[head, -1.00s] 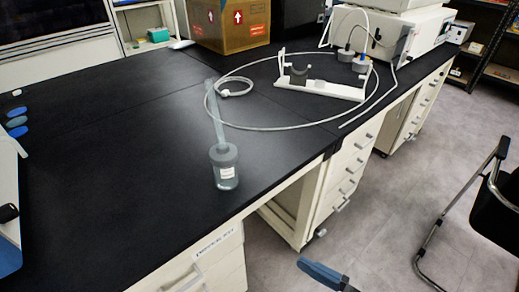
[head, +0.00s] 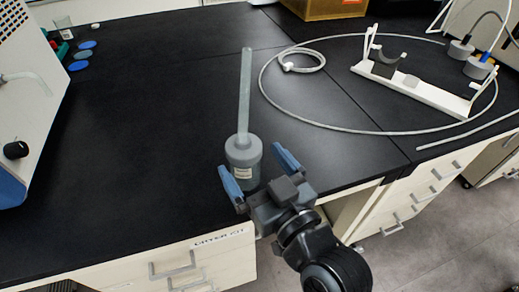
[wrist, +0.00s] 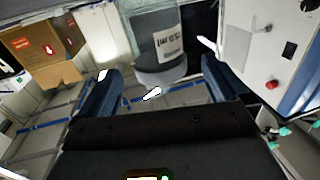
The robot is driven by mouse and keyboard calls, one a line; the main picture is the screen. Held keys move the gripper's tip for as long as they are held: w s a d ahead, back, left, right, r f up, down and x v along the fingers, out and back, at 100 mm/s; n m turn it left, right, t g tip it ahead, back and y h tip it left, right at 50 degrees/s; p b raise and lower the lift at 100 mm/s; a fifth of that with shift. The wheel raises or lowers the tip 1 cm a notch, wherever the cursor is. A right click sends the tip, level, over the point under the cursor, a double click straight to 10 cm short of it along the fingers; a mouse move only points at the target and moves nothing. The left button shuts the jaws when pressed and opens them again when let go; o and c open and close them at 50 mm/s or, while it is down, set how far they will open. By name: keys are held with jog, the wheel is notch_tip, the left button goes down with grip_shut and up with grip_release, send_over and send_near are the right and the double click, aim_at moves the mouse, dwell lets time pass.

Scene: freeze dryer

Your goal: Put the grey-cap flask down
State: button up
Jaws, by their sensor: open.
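The grey-cap flask (head: 243,173) stands upright on the black bench (head: 130,150) near its front edge. It has a grey cap (head: 243,148), a long pale tube rising from the cap and a small white label. My gripper (head: 250,159) is open, with one blue finger to the left of the flask and one to the right.
A white stand (head: 425,92) with a dark cradle is at the back right, inside a loop of pale tubing (head: 300,125). Capped bottles (head: 478,68) stand at the far right. A white machine (head: 30,95) is at left. The middle bench is clear.

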aim_at(239, 143)
jog(key=p+x, duration=0.1)
jog(key=x, duration=0.5)
jog(key=shift+w+a+r+p, duration=0.1)
jog(key=shift+w+a+p, duration=0.05)
jog(key=shift+w+p, duration=0.2)
jog(key=shift+s, duration=0.1)
jog(key=shift+c, duration=0.3)
jog(key=c, duration=1.2)
